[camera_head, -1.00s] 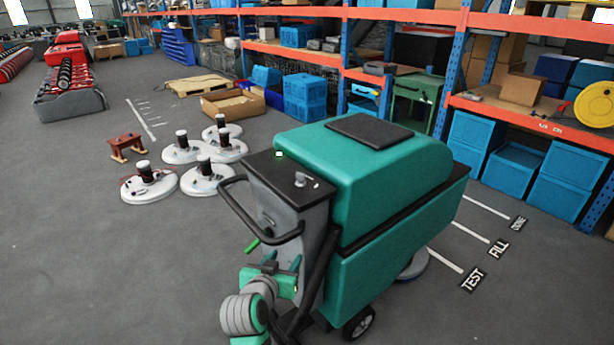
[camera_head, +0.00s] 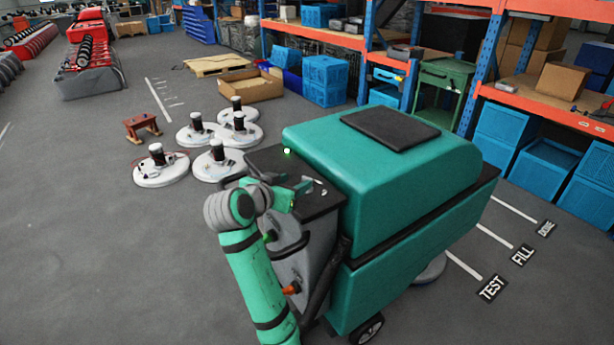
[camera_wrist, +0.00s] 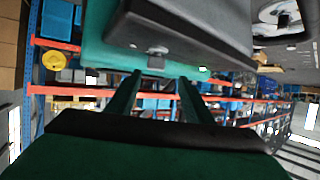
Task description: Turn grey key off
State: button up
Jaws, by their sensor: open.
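The grey key (camera_head: 307,180) stands on the black top panel (camera_head: 268,160) of the green scrubber machine (camera_head: 400,220). In the wrist view the grey key (camera_wrist: 156,58) shows on the edge of the dark panel, ahead of the fingers and roughly between their tips. My gripper (camera_head: 285,190) is over the panel, just left of the key. In the wrist view my gripper (camera_wrist: 160,80) is open, with a finger on each side and nothing between them. A small gap to the key seems to remain, but I cannot tell contact exactly. The key's exact angle is too small to tell.
A small green light (camera_head: 287,150) glows at the panel's far corner. An orange-red knob (camera_head: 291,288) is on the machine's lower front. Round white floor scrubbers (camera_head: 160,168) stand behind on the left. Shelving with blue crates (camera_head: 324,80) lies at the back.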

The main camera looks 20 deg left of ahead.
aim_at(306, 179)
jog(key=x, duration=0.3)
jog(key=d+x, duration=0.1)
jog(key=x, duration=0.2)
jog(key=shift+w+d+f, duration=0.1)
jog(key=shift+w+d, duration=0.1)
jog(key=shift+w+a+f, duration=0.15)
jog(key=shift+w+f, duration=0.05)
jog(key=shift+w, duration=0.35)
jog(key=c, duration=1)
